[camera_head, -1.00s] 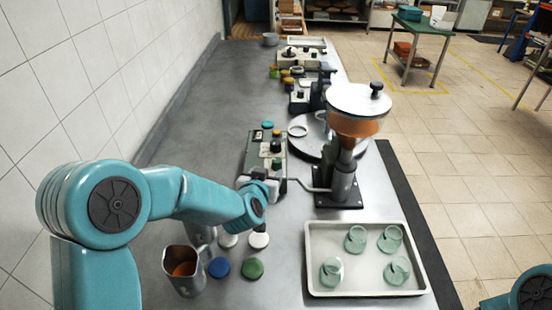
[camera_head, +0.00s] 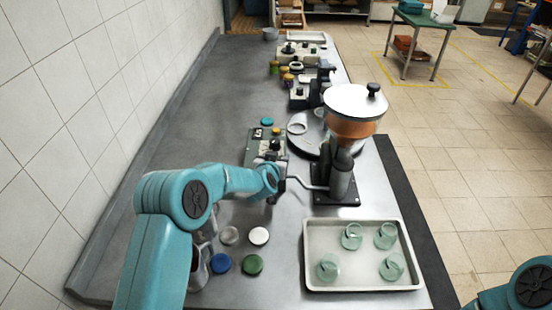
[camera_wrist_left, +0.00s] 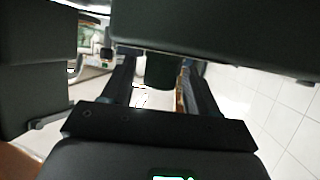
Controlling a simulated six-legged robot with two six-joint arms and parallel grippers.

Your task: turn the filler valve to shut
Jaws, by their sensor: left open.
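The filler (camera_head: 352,112) stands on a dark base right of centre, with a white lid and an orange band on its hopper. A thin bent metal rod (camera_head: 308,185), which looks like its valve lever, reaches left from the stand; its left end is hidden by my left gripper. My left gripper (camera_head: 277,190) is at that end, beside the control box (camera_head: 260,150). In the left wrist view the fingers (camera_wrist_left: 160,90) are apart, with a dark green piece (camera_wrist_left: 162,72) between or just beyond them. I cannot tell whether they touch it. My right gripper is out of view.
A pale tray (camera_head: 312,270) with several glass jars lies at the front right. Blue (camera_head: 220,263), green (camera_head: 252,264) and white (camera_head: 259,236) lids lie near my left arm, by a metal jug (camera_head: 198,272).

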